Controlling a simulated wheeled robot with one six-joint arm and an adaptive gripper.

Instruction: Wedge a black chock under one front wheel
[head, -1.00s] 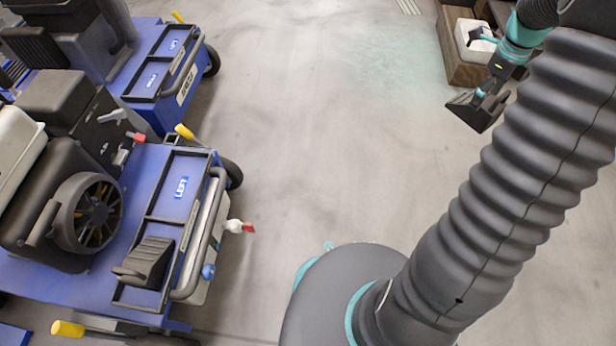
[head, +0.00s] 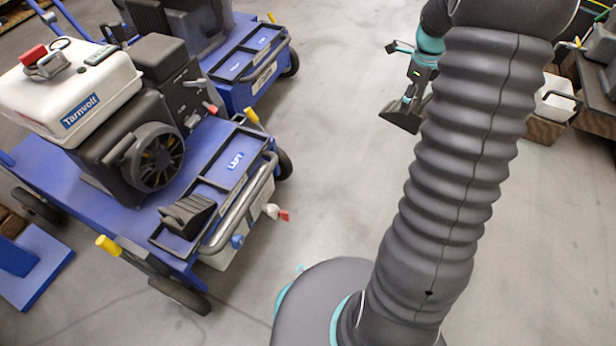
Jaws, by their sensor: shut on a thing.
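My gripper (head: 411,100) is at the upper middle of the head view, shut on a black chock (head: 400,117). It holds the chock out over open floor, to the right of the machines; the height above the floor is hard to tell. Another black chock (head: 187,214) lies in the front tray of the near blue machine (head: 100,185). One dark front wheel (head: 180,296) of this machine shows at the lower left, and another front wheel (head: 283,164) shows beyond the tray. My arm hides part of the floor beside the gripper.
A second blue machine (head: 240,85) stands behind the near one. A wooden box with a white container (head: 553,98) stands at the upper right. A blue plate (head: 30,265) lies at the lower left. Grey floor (head: 335,150) between the machines and my arm is clear.

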